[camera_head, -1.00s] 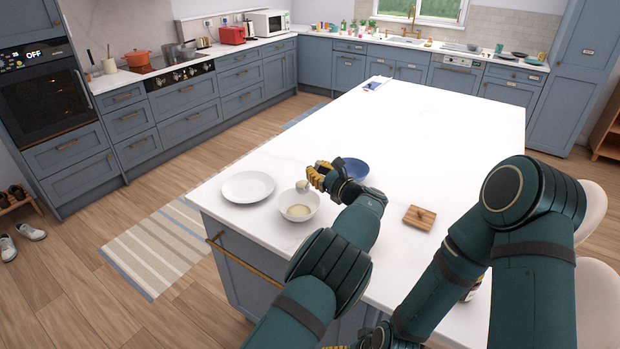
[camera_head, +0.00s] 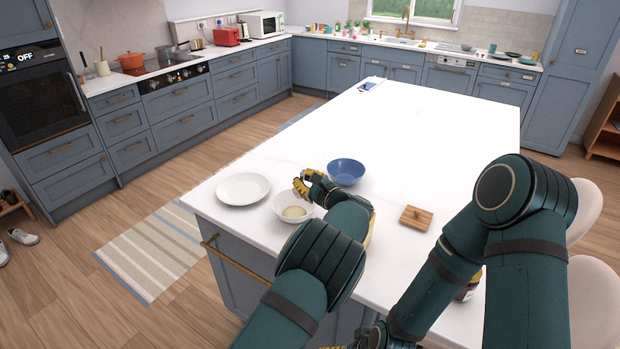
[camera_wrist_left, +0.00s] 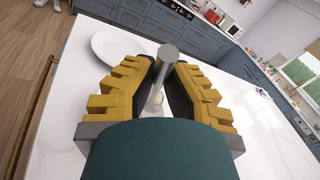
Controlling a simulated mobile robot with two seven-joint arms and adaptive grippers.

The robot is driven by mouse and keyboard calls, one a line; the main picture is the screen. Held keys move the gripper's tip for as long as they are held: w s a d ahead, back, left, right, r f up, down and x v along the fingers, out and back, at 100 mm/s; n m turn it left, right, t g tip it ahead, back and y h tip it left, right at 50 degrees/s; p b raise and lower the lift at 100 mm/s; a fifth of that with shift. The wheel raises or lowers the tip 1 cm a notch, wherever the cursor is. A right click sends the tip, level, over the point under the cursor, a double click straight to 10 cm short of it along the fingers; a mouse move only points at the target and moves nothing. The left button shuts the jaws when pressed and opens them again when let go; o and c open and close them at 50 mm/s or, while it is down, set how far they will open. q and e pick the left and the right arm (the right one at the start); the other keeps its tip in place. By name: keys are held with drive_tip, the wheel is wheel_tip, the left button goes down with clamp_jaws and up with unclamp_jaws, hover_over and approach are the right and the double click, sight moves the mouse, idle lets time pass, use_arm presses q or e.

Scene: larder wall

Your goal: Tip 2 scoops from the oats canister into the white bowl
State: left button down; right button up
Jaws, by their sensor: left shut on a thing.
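The white bowl (camera_head: 285,214) stands near the island's front left, with a pale heap in it. My left gripper (camera_head: 303,186) is just behind the bowl's rim. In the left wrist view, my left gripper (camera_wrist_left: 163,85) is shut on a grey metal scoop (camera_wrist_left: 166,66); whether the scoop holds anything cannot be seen. I see no clear oats canister. A cream and yellow sliver (camera_head: 372,226) shows beside my left forearm, too hidden to name. My right arm crosses the lower right, and its gripper is too hidden at the bottom edge to read.
A white plate (camera_head: 242,188) lies left of the bowl and a blue bowl (camera_head: 346,172) behind my gripper. A square wooden lid (camera_head: 416,217) lies to the right. A dark jar (camera_head: 468,288) stands partly behind my right arm. The far island top (camera_head: 430,125) is mostly clear.

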use_arm(q)
drive_tip(key=shift+s+a+f+n+t+h+b, duration=0.15)
drive_tip(key=shift+s+a+f+n+h+b, duration=0.55)
drive_tip(key=shift+a+f+n+b, duration=1.25)
drive_tip(key=shift+s+a+f+n+t+h+b, duration=0.2)
drive_tip(key=shift+s+a+f+n+h+b, duration=0.45)
drive_tip(key=shift+f+n+b, duration=2.35)
drive_tip(key=shift+s+a+f+n+t+h+b, duration=0.15)
drive_tip(key=shift+s+a+f+n+h+b, duration=0.5)
drive_tip(key=shift+a+f+n+b, duration=1.8)
use_arm(e)
wheel_tip(320, 180, down, 18)
drive_tip(key=b, duration=0.2)
drive_tip(key=shift+s+a+r, duration=0.2)
drive_tip(key=shift+s, duration=0.2)
use_arm(q)
drive_tip(key=shift+s+d+r+n, duration=0.1)
drive_tip(key=shift+d+r+n, duration=0.7)
drive_tip(key=shift+d+r, duration=0.15)
